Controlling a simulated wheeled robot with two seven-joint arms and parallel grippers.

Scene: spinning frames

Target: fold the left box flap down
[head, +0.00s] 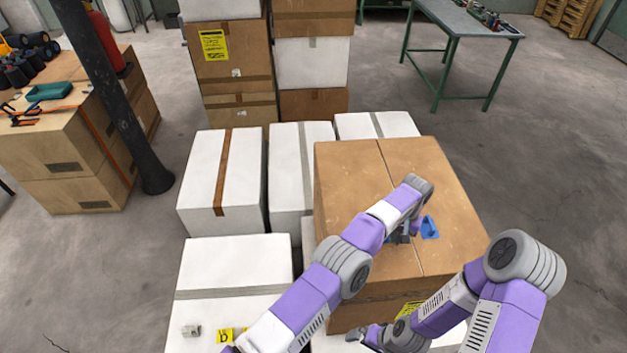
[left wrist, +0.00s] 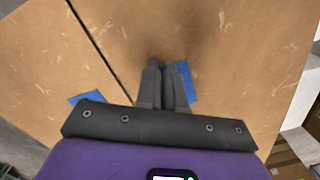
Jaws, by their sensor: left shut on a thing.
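A large brown cardboard box (head: 350,180) stands at centre right in the head view, its top panels lying about flat with a dark seam between them. The left panel (head: 345,205) is partly covered by my left arm. My left gripper (head: 401,236) points down at the top near the seam, its fingers close together. In the left wrist view the fingers (left wrist: 166,70) meet at a blue tab (left wrist: 189,82) on the brown cardboard (left wrist: 240,50). Another blue piece (left wrist: 87,97) lies across the seam. My right gripper (head: 362,335) is low in front of the box, its fingertips unclear.
White boxes (head: 240,150) stand left of and behind the brown box; another (head: 235,255) is at front left with a small roll (head: 191,330) on it. Stacked boxes (head: 235,60) rise behind. A dark post (head: 110,85) stands left. Open floor (head: 530,170) lies to the right.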

